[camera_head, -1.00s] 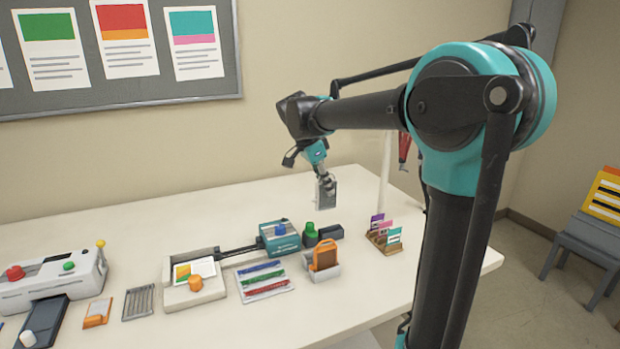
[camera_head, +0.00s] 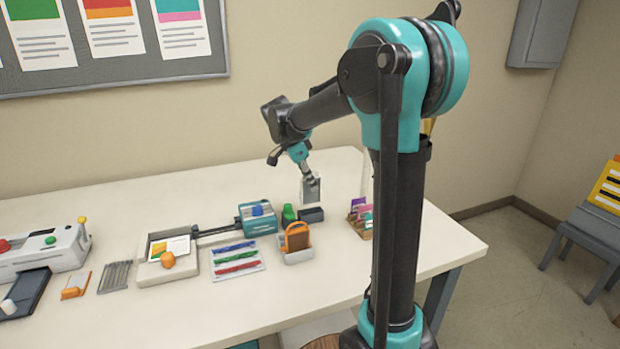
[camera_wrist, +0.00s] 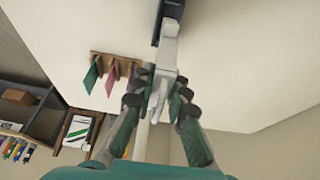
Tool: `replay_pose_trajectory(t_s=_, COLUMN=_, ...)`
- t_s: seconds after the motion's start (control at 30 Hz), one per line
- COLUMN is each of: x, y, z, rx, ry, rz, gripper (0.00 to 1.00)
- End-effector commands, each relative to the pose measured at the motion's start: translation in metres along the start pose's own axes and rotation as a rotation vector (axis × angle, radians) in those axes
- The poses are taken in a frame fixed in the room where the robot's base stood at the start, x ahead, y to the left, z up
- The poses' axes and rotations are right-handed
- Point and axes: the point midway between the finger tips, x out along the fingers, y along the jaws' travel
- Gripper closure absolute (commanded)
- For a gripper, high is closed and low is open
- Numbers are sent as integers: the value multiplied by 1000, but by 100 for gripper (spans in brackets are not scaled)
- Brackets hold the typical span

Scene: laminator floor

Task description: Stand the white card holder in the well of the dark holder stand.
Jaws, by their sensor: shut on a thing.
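My gripper (camera_head: 306,174) is shut on the white card holder (camera_head: 312,190), which looks pale grey and hangs upright below the fingers. The dark holder stand (camera_head: 312,215) is a low dark block on the table. In the head view the holder's lower end is just above the stand's top edge; I cannot tell whether they touch. In the wrist view the white card holder (camera_wrist: 167,50) lies between my fingertips (camera_wrist: 160,88), and the dark stand (camera_wrist: 158,30) shows partly behind it at the top. The stand's well is not visible.
A green-topped bottle (camera_head: 289,214) stands close left of the stand. A wooden rack (camera_head: 357,228) with coloured cards is to the right. A teal machine (camera_head: 258,220) sits farther left.

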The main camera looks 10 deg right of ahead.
Motion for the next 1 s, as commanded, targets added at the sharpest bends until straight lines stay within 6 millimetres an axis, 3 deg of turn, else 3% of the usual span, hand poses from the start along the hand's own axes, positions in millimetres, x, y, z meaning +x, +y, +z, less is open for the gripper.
replay_pose_trajectory(t_s=1.0, x=49, y=0, z=20, rx=0, ry=0, rz=0, gripper=100)
